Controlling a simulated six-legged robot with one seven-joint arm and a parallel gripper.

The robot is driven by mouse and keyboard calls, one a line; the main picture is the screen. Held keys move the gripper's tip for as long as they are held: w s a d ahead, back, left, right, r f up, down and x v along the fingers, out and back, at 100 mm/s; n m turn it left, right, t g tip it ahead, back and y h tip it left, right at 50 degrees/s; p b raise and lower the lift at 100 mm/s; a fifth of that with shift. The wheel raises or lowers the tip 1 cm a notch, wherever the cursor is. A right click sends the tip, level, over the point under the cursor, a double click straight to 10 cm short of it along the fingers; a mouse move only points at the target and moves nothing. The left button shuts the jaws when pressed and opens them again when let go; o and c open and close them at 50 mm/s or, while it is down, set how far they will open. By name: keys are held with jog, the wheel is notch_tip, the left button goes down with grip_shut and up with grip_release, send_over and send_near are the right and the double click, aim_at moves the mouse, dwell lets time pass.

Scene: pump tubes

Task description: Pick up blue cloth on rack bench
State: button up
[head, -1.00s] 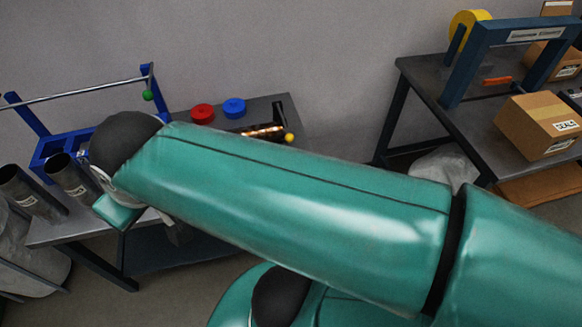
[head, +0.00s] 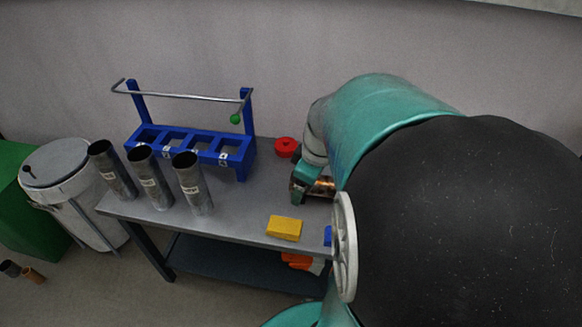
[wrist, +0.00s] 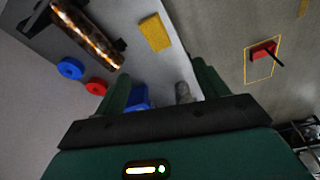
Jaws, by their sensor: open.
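A small blue patch, likely the blue cloth (head: 327,236), shows near the bench's front edge in the head view, mostly hidden by my arm. In the wrist view a blue piece (wrist: 138,97) shows between my fingers, close to the left one, its near part hidden by the gripper body. My gripper (wrist: 161,70) is open with nothing held. In the head view it hangs over the right part of the rack bench (head: 235,222), partly hidden by my arm. I cannot tell its height above the cloth.
A yellow block (head: 284,228), a red ring (head: 286,147), a blue ring (wrist: 70,68) and a glowing tube (wrist: 90,36) are on the bench. Three upright metal tubes (head: 193,184) and a blue rack (head: 190,143) stand left. A grey piece (wrist: 183,93) shows near the right finger.

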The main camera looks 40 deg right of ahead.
jog(key=s+d+f+n+t+y, duration=0.1)
jog(key=s+d+f+n, duration=0.1)
jog(key=s+d+f, duration=0.45)
jog(key=s+d+f+n+y, duration=0.2)
jog(key=s+d+f, duration=0.1)
jog(key=d+f, duration=0.55)
jog(key=shift+h, duration=0.3)
jog(key=x, duration=1.2)
jog(key=shift+a+f, duration=0.15)
jog(key=shift+f, duration=0.05)
jog(key=c, duration=0.7)
